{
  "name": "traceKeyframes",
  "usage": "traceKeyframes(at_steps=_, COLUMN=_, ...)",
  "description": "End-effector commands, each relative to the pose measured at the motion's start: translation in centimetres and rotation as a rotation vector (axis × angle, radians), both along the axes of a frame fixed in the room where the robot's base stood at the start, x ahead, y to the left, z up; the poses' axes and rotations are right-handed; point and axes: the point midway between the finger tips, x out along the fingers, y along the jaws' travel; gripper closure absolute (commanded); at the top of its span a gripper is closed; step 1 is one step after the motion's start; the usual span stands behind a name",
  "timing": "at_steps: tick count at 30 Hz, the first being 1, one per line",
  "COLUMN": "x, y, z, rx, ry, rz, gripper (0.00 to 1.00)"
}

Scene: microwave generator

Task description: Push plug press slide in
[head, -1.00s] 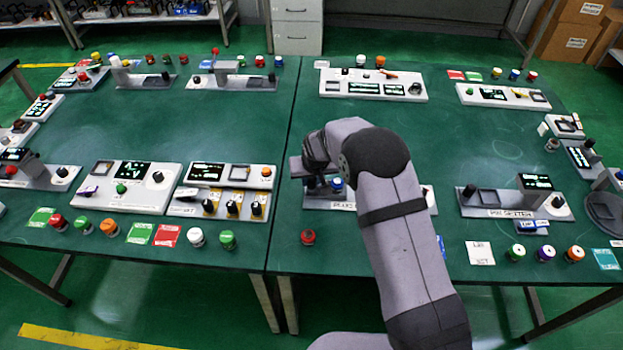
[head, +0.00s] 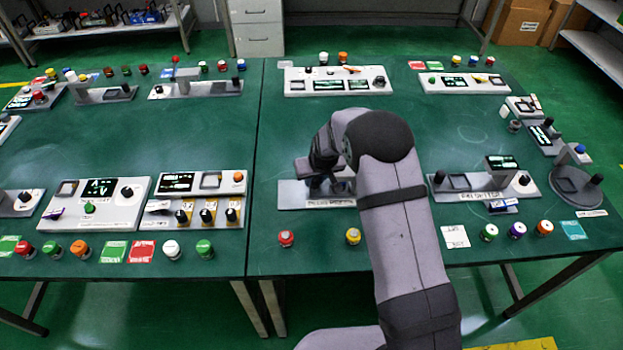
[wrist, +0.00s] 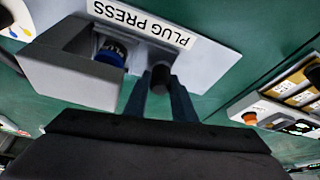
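The plug press is a light grey panel in front of me, seen in the head view (head: 296,196) and labelled PLUG PRESS in the wrist view (wrist: 205,62). A blue cap (wrist: 110,52) stands on it, partly covered by a raised grey block (wrist: 75,72). A dark upright knob (wrist: 160,78) stands on the panel beside the cap. My gripper (wrist: 161,92) has one finger on each side of this knob, and the fingers look closed against it. In the head view my gripper (head: 322,178) and arm cover much of the panel.
A red button (head: 286,238) and a yellow button (head: 353,236) stand in front of the panel. A panel with several knobs (head: 160,216) is to the left, and another device (head: 480,188) to the right.

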Motion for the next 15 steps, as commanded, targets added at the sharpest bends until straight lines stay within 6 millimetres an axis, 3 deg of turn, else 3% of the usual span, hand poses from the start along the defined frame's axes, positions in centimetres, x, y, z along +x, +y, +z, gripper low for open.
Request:
traceKeyframes(at_steps=1, x=0.04, y=-0.45, z=-0.05, rx=-0.003, ry=0.0, rz=-0.003, gripper=0.65)
traceKeyframes(at_steps=2, x=0.03, y=-0.44, z=-0.05, rx=-0.003, ry=0.0, rz=-0.003, gripper=0.58)
traceKeyframes(at_steps=15, x=0.0, y=-0.38, z=-0.07, rx=-0.002, ry=0.002, rz=-0.004, gripper=0.58)
